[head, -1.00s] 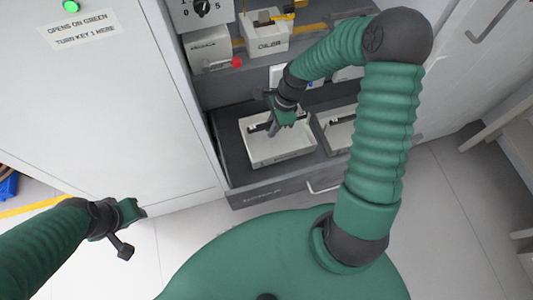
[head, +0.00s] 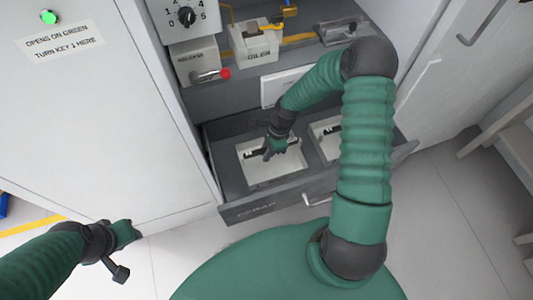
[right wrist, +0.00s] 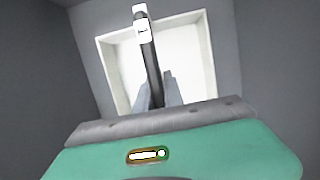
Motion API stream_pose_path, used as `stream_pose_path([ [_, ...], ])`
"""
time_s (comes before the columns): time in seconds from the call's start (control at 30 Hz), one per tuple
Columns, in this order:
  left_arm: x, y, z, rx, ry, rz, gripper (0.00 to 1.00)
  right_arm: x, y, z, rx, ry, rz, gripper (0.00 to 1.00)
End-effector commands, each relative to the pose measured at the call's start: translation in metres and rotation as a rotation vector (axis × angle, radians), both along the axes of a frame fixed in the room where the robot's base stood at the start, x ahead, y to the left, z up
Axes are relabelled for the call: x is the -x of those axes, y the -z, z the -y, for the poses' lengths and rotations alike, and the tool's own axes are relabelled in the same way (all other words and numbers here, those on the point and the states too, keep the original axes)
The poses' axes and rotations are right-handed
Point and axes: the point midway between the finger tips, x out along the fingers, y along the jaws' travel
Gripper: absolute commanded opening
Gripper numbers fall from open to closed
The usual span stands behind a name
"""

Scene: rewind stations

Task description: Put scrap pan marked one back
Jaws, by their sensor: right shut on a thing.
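The white scrap pan (head: 285,172) sits inside the open grey drawer, low in a square recess. It also shows in the right wrist view (right wrist: 190,65), with a dark handle bar across it and a white label (right wrist: 143,27) whose mark is too small to read surely. My right gripper (head: 270,153) is over this pan and shut on its handle bar. A second, similar pan (head: 325,125) sits in the drawer to its right, partly hidden by my right arm. My left gripper (head: 132,231) is empty-looking at lower left, away from the drawer; its jaws are unclear.
The open drawer's front (head: 260,207) has a handle at its right. Above are a shelf with an oiler box (head: 256,45), a lever with a red knob (head: 225,73) and a dial (head: 187,17). A cabinet door (head: 100,130) with a green light stands left.

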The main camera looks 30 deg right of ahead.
Motion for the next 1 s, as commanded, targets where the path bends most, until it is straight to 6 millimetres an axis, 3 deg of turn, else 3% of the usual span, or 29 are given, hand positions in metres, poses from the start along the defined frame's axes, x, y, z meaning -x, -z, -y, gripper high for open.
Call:
stream_pose_path([
  [0.1, 0.000, 0.001, 0.000, 0.000, 0.000, 0.000, 0.36, 0.002, 0.002, 0.000, 0.001, 0.000, -0.004, 0.00],
  [0.13, 0.000, 0.001, 0.000, 0.000, 0.000, 0.000, 0.36, 0.002, 0.002, 0.000, 0.001, 0.000, -0.005, 0.17],
  [0.27, 0.000, 0.001, 0.000, 0.000, 0.000, 0.000, 0.36, 0.002, 0.002, 0.000, 0.000, 0.000, -0.005, 0.34],
  [0.57, 0.000, 0.002, 0.000, 0.000, 0.000, 0.000, 0.36, 0.002, 0.002, 0.000, 0.000, 0.000, -0.004, 0.34],
  [0.7, 0.000, 0.018, 0.000, 0.000, 0.000, 0.000, 0.36, 0.002, 0.012, 0.001, 0.000, 0.001, -0.004, 0.34],
  [0.83, 0.000, -0.008, 0.000, 0.000, 0.000, 0.000, 0.36, 0.006, -0.035, 0.010, 0.004, 0.001, -0.004, 0.34],
  [1.0, 0.000, -0.024, 0.000, 0.000, 0.000, 0.000, 0.36, 0.014, -0.083, 0.022, 0.005, 0.002, -0.001, 0.34],
])
